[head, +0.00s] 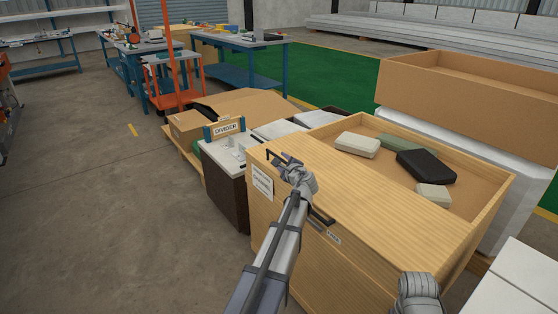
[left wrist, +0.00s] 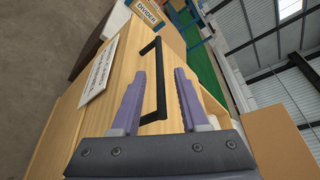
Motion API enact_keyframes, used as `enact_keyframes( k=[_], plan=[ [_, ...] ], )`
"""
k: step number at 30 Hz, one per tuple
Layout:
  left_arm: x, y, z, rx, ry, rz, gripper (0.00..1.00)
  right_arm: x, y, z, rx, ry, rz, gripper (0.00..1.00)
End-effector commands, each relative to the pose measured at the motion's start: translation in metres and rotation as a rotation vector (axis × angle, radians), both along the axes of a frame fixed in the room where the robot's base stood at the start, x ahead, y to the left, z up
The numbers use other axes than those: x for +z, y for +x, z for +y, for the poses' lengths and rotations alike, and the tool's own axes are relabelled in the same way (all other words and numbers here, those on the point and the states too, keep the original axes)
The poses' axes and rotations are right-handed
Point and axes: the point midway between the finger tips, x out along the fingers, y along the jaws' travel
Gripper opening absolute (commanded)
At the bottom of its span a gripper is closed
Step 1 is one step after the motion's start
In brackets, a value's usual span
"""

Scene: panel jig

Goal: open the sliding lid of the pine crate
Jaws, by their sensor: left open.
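The pine crate (head: 490,215) stands at the centre right in the head view. Its wooden lid (head: 365,210) covers the near part of the top, and the far part is open, with several items inside. A black bar handle (left wrist: 160,85) stands at the lid's left end, near a white label (left wrist: 97,72); the handle also shows in the head view (head: 270,153). My left gripper (left wrist: 161,73) is open. Its fingers lie on either side of the handle in the left wrist view; I cannot tell whether they touch it. My right gripper's fingers are not visible.
Inside the open part lie a pale block (head: 357,145), a black case (head: 426,167) and a cream block (head: 433,195). A divider sign (head: 226,129) and cardboard boxes (head: 245,105) stand beyond the crate's left end. A dark pull (head: 321,217) is on the crate's front side. Floor at left is clear.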

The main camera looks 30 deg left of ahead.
Motion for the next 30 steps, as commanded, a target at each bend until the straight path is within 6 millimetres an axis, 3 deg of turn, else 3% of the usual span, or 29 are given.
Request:
enact_keyframes(
  k=[8, 17, 30],
  plan=[
    [-0.011, 0.028, 0.031, 0.002, -0.001, 0.000, 0.44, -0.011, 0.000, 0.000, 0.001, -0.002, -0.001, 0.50],
    [-0.011, 0.030, 0.034, -0.001, -0.001, -0.001, 0.44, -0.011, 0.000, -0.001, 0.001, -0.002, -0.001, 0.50],
    [-0.011, 0.030, 0.034, -0.001, -0.001, -0.001, 0.00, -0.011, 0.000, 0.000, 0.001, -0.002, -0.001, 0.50]
  ],
)
